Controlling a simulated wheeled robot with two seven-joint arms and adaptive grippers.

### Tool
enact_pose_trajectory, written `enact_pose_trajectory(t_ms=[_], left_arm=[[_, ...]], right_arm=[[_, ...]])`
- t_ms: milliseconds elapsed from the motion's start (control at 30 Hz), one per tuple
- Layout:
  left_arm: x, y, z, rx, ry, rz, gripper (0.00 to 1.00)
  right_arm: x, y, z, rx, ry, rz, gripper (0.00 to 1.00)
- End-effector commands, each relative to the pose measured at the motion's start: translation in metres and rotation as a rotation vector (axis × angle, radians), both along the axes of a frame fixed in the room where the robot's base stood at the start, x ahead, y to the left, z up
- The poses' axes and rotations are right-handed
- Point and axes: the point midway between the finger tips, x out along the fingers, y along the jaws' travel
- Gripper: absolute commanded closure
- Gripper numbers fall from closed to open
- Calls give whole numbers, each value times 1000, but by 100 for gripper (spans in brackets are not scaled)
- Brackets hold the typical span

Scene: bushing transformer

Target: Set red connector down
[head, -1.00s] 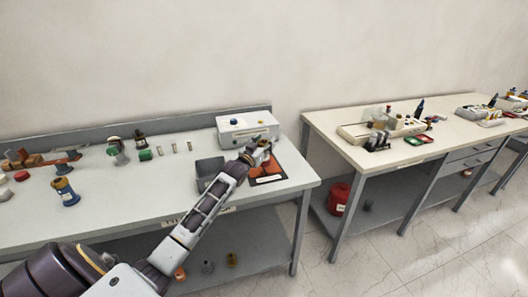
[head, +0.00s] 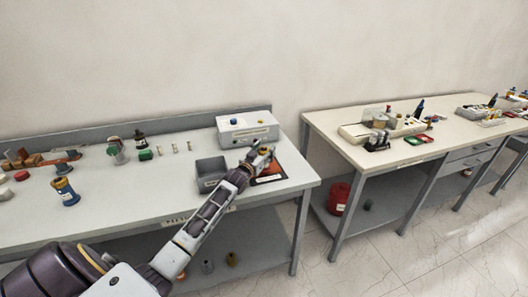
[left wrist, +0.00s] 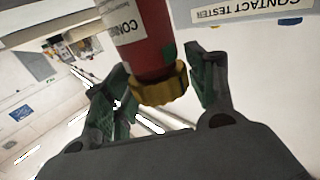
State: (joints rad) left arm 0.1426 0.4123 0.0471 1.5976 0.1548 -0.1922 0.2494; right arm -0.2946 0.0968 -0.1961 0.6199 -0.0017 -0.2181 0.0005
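The red connector (left wrist: 146,40) has a yellow collar (left wrist: 160,87) and a white label, and sits between my left gripper's green-padded fingers (left wrist: 160,75) in the left wrist view. A gap shows between the red body and the right-hand finger, and the fingers look spread. My right gripper is not in view.
A white tester box (head: 247,130) stands behind my left gripper. A grey bin (head: 205,181) is just left of it. A blue and yellow part (head: 68,194) and several small parts stand farther left. The bench's front middle is clear.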

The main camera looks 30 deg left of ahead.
Motion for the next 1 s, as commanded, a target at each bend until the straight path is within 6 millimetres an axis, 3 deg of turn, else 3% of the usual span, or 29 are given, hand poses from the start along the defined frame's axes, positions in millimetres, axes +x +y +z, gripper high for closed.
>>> enact_pose_trajectory(t_ms=[567,1000], left_arm=[[-2,0,2,0,0,0,32],[-31,-3,2,0,1,0,32]], right_arm=[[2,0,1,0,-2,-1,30],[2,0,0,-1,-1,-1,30]])
